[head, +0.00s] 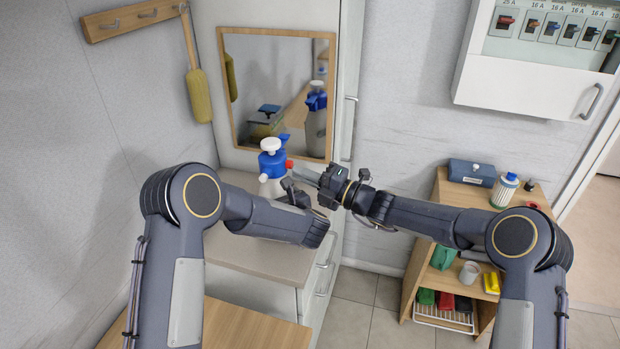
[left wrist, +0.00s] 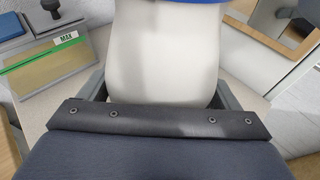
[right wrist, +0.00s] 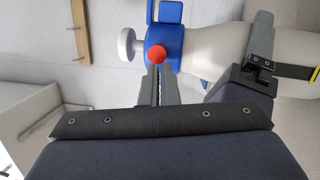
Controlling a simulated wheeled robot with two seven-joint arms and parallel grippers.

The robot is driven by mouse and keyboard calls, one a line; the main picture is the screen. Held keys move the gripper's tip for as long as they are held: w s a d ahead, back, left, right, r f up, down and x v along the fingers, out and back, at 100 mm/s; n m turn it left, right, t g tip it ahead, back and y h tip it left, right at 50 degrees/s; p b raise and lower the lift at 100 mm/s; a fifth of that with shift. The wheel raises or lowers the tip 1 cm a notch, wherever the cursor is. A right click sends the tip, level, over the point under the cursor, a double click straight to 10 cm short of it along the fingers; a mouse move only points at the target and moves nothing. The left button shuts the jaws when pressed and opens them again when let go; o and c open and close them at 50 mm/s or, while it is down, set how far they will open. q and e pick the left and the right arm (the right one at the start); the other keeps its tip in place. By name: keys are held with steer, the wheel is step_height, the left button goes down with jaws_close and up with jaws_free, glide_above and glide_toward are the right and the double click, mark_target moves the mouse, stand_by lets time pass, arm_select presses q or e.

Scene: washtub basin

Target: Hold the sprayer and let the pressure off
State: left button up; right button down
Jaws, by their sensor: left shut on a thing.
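The sprayer has a white bottle, a blue head (head: 272,165), a white pump knob (head: 270,145) and a red valve (head: 289,164). It stands upright at the cabinet top, before the mirror. My left gripper (head: 292,190) is shut on the white bottle (left wrist: 165,50), one finger on each side. My right gripper (head: 316,177) points at the valve from the right. In the right wrist view its fingers (right wrist: 158,85) are together, with tips right by the red valve (right wrist: 156,55). I cannot tell whether they touch it.
A framed mirror (head: 278,90) hangs behind the sprayer. A wooden shelf (head: 450,200) with small items stands right. A brush (head: 198,95) hangs at left.

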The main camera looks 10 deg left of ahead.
arm_select(q)
steer(key=shift+d+f, duration=0.25)
steer(key=shift+d, duration=0.25)
arm_select(e)
steer(key=shift+s+a, duration=0.1)
steer(key=shift+s, duration=0.05)
arm_select(q)
steer(key=shift+s+a, duration=0.1)
steer(key=shift+a, duration=0.25)
arm_select(e)
steer(key=v, duration=1.2)
arm_select(q)
steer(key=o, duration=1.1)
steer(key=shift+o, duration=1.4)
steer(key=shift+a, duration=0.15)
steer(key=shift+r, duration=0.1)
